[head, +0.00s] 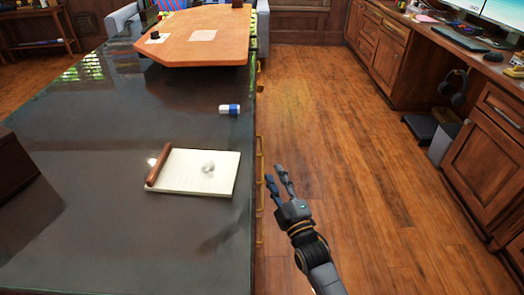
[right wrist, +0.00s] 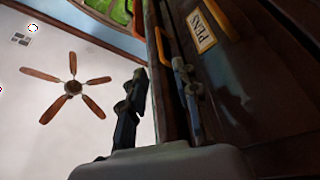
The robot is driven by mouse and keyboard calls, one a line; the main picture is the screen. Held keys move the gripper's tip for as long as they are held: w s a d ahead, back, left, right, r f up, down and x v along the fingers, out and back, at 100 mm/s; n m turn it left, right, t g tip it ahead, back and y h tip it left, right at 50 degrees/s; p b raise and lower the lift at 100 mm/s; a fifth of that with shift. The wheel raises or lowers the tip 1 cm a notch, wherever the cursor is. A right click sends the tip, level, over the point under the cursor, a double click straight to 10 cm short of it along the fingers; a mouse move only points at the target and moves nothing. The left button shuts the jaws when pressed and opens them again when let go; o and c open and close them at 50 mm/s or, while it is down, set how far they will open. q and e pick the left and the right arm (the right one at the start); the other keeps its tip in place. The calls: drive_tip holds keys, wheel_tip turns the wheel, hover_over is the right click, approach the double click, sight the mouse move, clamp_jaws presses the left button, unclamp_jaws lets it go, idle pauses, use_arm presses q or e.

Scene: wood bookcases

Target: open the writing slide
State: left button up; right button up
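The writing slide cannot be told apart for sure in these views. Brass handles (head: 259,158) stick out along the right side of the dark-topped desk (head: 110,235), whose front is seen edge-on from above. My right gripper (head: 275,172) is just right of this side, close to the handles, with its fingers apart and nothing between them. In the right wrist view, the right gripper (right wrist: 159,68) has one finger near a wooden drawer front with a "PENS" label (right wrist: 203,31) and an orange-yellow handle (right wrist: 221,18). Whether it touches is unclear. My left gripper is not in view.
A light wooden top (head: 195,45) is at the far end. Wooden cabinets (head: 485,155) stand at right. The wooden floor (head: 360,150) between is clear.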

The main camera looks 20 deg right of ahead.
sight(262, 147)
drive_tip(key=b+x, duration=0.1)
drive_tip(key=x, duration=0.8)
drive_tip(key=shift+w, duration=0.4)
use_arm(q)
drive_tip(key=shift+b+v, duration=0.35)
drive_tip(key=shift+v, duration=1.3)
use_arm(e)
drive_tip(key=shift+w+a+r, duration=0.1)
drive_tip(key=shift+w+r, duration=0.1)
drive_tip(key=shift+w, duration=0.5)
drive_tip(key=shift+c, duration=0.2)
clamp_jaws()
